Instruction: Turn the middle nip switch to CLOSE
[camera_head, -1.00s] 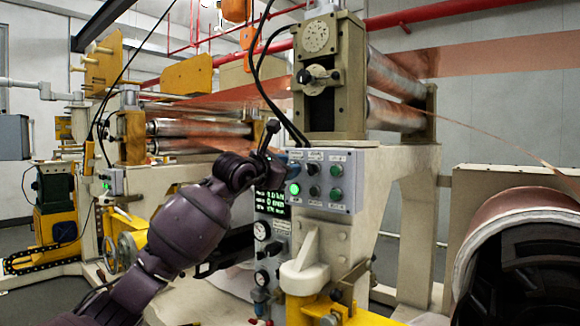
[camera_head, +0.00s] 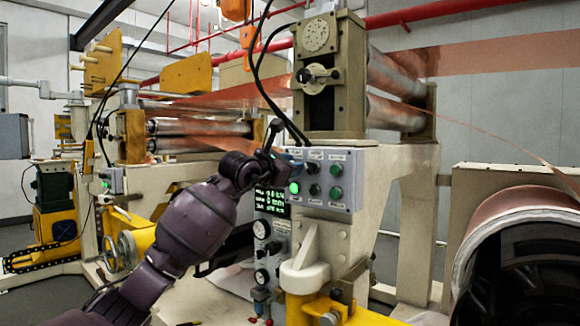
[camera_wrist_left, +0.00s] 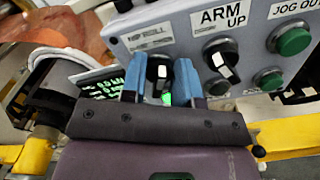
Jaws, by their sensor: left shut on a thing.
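The grey control panel (camera_head: 325,205) is on the front of the machine. In the left wrist view, a black switch knob (camera_wrist_left: 158,70) with a white pointer mark sits under a label that seems to read NIP ROLL (camera_wrist_left: 147,37). My left gripper (camera_wrist_left: 160,83) has its two blue fingers on either side of this knob and is shut on it. In the head view, my left gripper (camera_head: 288,163) is at the panel's upper left corner and hides the knob. The exact switch setting is hard to read. My right gripper is not in view.
A second black switch (camera_wrist_left: 222,60), labelled ARM UP, is just right of the held knob. Green buttons (camera_wrist_left: 289,40) are further right. A lit green button (camera_head: 294,188) is below the hand. A display (camera_head: 270,202) and gauges (camera_head: 261,230) are left of the panel.

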